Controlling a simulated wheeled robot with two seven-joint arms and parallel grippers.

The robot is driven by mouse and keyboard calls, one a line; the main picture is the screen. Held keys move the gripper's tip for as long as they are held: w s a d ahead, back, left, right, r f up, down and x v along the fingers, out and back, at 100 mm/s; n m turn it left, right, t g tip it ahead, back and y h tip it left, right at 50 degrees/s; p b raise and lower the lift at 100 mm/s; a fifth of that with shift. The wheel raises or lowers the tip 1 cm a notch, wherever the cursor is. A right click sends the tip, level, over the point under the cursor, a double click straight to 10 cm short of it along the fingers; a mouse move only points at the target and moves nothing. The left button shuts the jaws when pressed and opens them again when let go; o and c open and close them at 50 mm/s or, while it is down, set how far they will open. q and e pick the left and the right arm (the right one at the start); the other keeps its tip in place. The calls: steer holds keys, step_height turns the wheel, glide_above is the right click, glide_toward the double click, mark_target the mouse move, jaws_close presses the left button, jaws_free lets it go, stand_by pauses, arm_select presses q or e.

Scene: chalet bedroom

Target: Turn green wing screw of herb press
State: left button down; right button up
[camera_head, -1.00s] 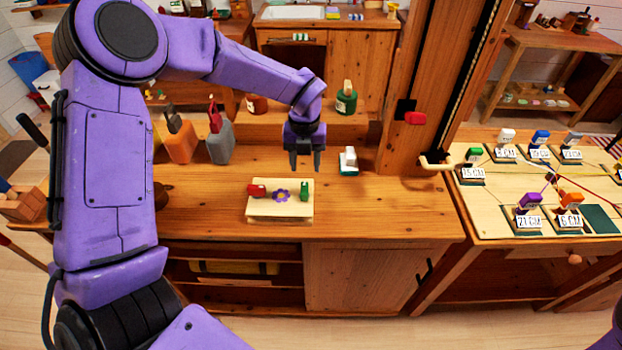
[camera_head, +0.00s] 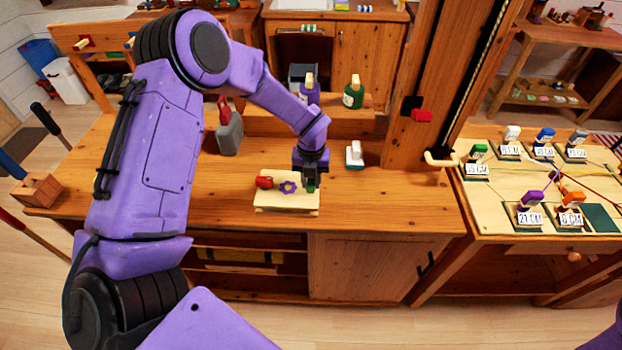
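The herb press (camera_head: 287,206) is a pale wooden board near the front of the wooden counter. It has a red wing screw (camera_head: 264,182) at its left, a purple flower shape (camera_head: 288,187) in the middle and the green wing screw (camera_head: 311,186) at its right. My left gripper (camera_head: 311,180) points down right at the green wing screw, with its fingers over or around it. They hide much of the screw, and I cannot tell whether they grip it. My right gripper is not in view.
A white-topped block (camera_head: 354,155) stands close to the right of my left gripper. A grey can (camera_head: 229,133) and a green bottle (camera_head: 353,93) stand further back. A wooden post (camera_head: 430,90) rises at the counter's right. The counter front right of the press is clear.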

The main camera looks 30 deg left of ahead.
arm_select(q)
steer(key=shift+m, duration=0.4)
steer(key=m, duration=0.2)
steer(key=shift+m+b, duration=0.3)
steer(key=shift+m, duration=0.1)
steer(key=m, duration=0.3)
steer(key=shift+s+m, duration=0.1)
steer(key=shift+m, duration=0.2)
steer(key=m+p, duration=0.1)
steer(key=m, duration=0.7)
steer(key=m+p, duration=0.1)
steer(key=m, duration=0.1)
steer(key=shift+s+f+m, duration=0.15)
steer(key=shift+f+m, duration=0.05)
steer(key=shift+m, duration=0.2)
